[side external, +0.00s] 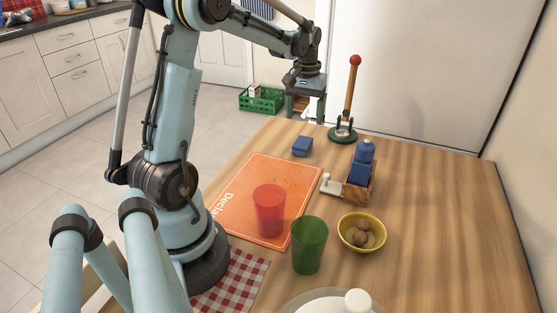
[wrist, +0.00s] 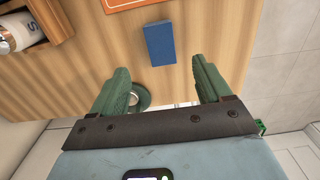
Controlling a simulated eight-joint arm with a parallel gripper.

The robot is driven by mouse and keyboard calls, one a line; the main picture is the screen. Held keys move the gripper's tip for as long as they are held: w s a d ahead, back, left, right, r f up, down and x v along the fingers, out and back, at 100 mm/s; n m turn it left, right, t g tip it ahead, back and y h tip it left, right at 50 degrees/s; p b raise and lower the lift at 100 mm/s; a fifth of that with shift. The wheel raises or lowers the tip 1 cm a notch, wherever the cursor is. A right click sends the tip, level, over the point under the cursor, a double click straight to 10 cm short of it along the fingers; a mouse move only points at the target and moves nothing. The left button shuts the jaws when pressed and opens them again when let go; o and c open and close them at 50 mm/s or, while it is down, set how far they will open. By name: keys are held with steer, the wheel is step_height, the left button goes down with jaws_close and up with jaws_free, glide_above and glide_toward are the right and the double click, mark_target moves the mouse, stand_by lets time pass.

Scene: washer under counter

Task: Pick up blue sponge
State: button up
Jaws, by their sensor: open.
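The blue sponge (side external: 302,146) is a small block lying flat on the wooden table near its far edge, just beyond the orange mat. It also shows in the wrist view (wrist: 160,43), ahead of the fingertips and roughly centred between them. My gripper (side external: 305,112) is open, its two green fingers pointing down above the far table edge, behind the sponge in the side view. In the wrist view the gripper (wrist: 160,70) has nothing between its fingers but table and a green round base behind. It appears apart from the sponge.
A stand with a wooden rod and red knob (side external: 351,95) is right of my gripper. A wooden caddy (side external: 360,192) holds a blue container. An orange mat (side external: 250,190), red cup (side external: 269,212), green cup (side external: 309,246) and yellow bowl (side external: 345,231) are nearer. Table around the sponge is clear.

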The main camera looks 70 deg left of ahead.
mark_target(303, 142)
step_height(303, 142, down, 9)
steer(key=shift+w+a+r, duration=0.1)
steer(key=shift+a, duration=0.05)
stand_by(0.4)
steer(key=shift+c, duration=0.4)
steer(key=c, duration=1.1)
steer(key=shift+r, duration=0.1)
